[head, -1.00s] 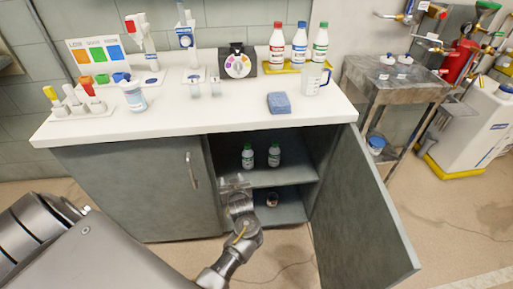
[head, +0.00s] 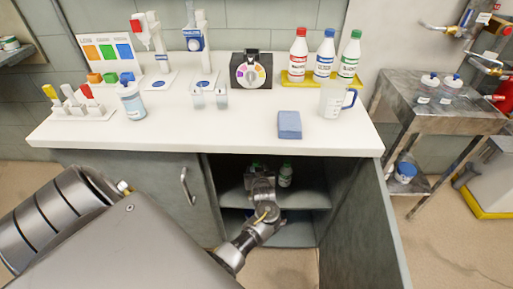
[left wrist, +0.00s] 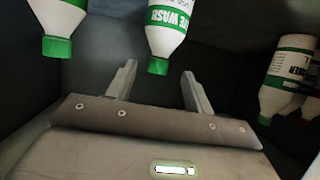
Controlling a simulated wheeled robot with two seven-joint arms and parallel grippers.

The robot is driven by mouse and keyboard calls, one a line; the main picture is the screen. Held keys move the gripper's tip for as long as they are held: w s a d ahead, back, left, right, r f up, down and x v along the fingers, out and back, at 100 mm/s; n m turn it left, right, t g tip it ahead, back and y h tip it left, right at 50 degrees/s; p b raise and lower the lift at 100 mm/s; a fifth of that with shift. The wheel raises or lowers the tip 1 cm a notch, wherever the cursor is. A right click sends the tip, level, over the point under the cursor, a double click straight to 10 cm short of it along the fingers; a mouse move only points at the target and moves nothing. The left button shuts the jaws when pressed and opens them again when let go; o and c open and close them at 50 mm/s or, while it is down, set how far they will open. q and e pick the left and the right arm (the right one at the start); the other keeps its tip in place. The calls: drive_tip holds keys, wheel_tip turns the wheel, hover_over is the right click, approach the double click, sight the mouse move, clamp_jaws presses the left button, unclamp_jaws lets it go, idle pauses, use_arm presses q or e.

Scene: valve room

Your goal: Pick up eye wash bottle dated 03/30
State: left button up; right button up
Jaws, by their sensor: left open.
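Inside the open cabinet, a white eye wash bottle with a green cap and green label (head: 286,175) stands on the upper shelf in the head view. Another green-capped bottle there is mostly hidden behind my left gripper (head: 260,182). In the left wrist view things appear upside down. One eye wash bottle (left wrist: 166,28) is ahead between the fingertips of my left gripper (left wrist: 158,82), which is open and empty. A second green-capped bottle (left wrist: 60,20) is at the upper left. No date is readable. My right gripper is not in view.
A further green-capped white bottle (left wrist: 290,70) shows at the right of the wrist view. The open cabinet door (head: 365,225) stands right of my arm. The white countertop (head: 230,130) overhangs the opening and carries bottles, a jug and a blue sponge (head: 289,125).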

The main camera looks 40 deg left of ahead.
sight(257, 165)
use_arm(q)
drive_tip(key=shift+w+a+f, duration=0.1)
drive_tip(key=shift+w+a, duration=0.1)
drive_tip(key=shift+a, duration=0.15)
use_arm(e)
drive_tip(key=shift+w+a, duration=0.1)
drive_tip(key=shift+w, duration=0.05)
use_arm(q)
drive_tip(key=x, duration=0.5)
drive_tip(key=shift+w+d+b, duration=0.1)
drive_tip(key=shift+b, duration=0.3)
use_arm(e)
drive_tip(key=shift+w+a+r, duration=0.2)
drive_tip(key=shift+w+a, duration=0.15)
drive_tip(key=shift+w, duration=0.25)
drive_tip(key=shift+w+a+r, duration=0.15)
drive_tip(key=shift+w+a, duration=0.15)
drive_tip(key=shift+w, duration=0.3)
use_arm(q)
clamp_jaws()
